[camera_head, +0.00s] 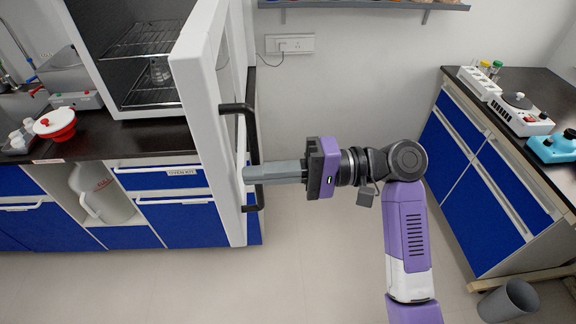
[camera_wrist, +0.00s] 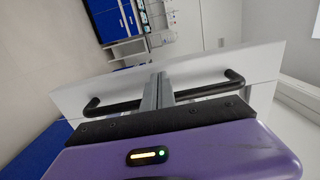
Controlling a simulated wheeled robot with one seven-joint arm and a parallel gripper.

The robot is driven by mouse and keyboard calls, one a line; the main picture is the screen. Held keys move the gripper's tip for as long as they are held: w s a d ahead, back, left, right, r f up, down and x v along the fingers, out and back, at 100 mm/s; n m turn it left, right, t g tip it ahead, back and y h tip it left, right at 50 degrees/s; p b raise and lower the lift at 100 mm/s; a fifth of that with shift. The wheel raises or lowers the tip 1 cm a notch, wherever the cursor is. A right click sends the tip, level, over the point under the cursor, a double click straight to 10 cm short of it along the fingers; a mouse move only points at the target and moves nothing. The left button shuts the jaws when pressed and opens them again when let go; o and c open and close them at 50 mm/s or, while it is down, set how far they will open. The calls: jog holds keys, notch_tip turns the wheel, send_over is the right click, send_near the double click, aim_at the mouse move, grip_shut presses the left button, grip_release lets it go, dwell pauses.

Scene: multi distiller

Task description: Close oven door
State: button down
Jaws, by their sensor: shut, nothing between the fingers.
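The white oven (camera_head: 92,50) stands on the dark bench at the left, with wire racks and a small glass vessel inside. Its door (camera_head: 205,110) stands wide open, swung out toward me, seen nearly edge-on. The black door handle (camera_head: 238,107) is on the door's right face. My gripper (camera_head: 245,174) is shut and empty, its fingers pointing left at the door within the span of the handle. In the wrist view the fingers (camera_wrist: 158,82) reach past the black handle bar (camera_wrist: 106,107) toward the white door panel (camera_wrist: 215,62). I cannot tell whether the tips touch the door.
Blue cabinets (camera_head: 175,222) with a dark top carry the oven. A red and white container (camera_head: 56,124) sits left of the oven. Another bench (camera_head: 480,170) with lab devices stands at the right, a grey bin (camera_head: 508,300) below it. The floor between is clear.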

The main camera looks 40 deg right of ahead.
jog(key=shift+x, duration=0.85)
jog(key=shift+a, duration=0.1)
